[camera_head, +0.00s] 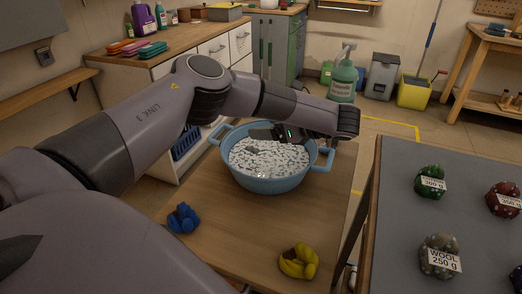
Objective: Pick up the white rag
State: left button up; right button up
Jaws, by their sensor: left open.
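A blue tub (267,182) with two side handles stands on the wooden table. It is filled with white, speckled, foam-like stuff (268,163). I cannot make out a separate white rag; if it is in the tub, the white contents hide it. My left arm reaches in from the left and bends over the tub. My left gripper (256,144) is open, low over the far part of the tub, with its dark body near the far rim. Its fingertips are small and partly hidden, and I see nothing held. My right gripper is out of view.
A crumpled blue cloth (183,218) and a yellow one (298,263) lie on the wooden table (225,238). A green pump bottle (343,80) stands behind the tub. The wooden table's front middle is clear.

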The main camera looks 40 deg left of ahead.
pick_arm(q)
send_near(251, 150)
jog(key=x, duration=0.4)
jog(key=shift+a+b, duration=0.1)
jog(key=shift+b, duration=0.25)
jog(key=shift+x, duration=0.95)
jog(key=x, duration=0.5)
jog(key=shift+a+f+p, duration=0.25)
jog(key=shift+a+p, duration=0.05)
jog(key=c, duration=1.1)
jog(key=shift+c, duration=0.4)
jog(key=shift+r, duration=0.1)
